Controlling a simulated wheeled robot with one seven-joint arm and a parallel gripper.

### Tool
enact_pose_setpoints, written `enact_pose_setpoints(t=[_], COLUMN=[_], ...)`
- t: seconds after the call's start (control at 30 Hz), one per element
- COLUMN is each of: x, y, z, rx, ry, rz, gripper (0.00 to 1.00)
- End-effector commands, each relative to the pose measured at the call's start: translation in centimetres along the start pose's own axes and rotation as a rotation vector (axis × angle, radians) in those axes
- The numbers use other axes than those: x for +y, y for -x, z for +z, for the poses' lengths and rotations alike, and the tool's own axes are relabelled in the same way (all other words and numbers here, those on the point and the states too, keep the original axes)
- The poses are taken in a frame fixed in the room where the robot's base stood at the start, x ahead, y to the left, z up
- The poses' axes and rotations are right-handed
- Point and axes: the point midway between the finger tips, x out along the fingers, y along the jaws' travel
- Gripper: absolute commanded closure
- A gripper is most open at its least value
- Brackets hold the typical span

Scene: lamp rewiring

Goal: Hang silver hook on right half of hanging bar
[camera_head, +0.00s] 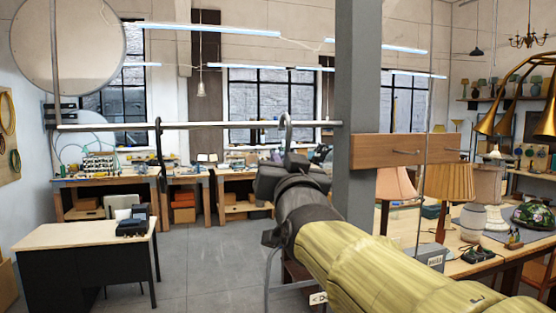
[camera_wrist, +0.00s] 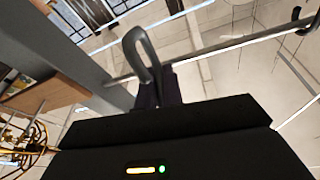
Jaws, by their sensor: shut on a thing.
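The hanging bar (camera_head: 215,125) is a thin, pale horizontal rod; it also crosses the wrist view (camera_wrist: 235,43). The silver hook (camera_head: 288,127) is a curved grey metal piece standing up from my gripper (camera_head: 287,160), with its bend at the top. My gripper is shut on the hook's lower part, just below the right half of the bar. In the wrist view the hook (camera_wrist: 138,48) rises from between the fingers (camera_wrist: 157,92) and overlaps the bar's line. I cannot tell whether it touches the bar.
A dark hook (camera_head: 160,150) hangs on the bar's left half. A grey post (camera_head: 358,90) with a wooden board (camera_head: 405,150) stands right of the bar's end. A desk (camera_head: 85,236) is at lower left; lamps crowd the right bench (camera_head: 480,262).

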Motion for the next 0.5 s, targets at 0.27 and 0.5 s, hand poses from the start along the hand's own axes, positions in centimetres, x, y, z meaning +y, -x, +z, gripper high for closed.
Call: enact_pose_setpoints(t=[0.27,0.5], x=[-0.2,-0.4], y=[-1.9,-3.5], z=[-0.2,-0.2], rx=[-0.001,-0.001], ry=[-0.001,-0.002], rz=[0.001,0.001], gripper=[1.0,1.0])
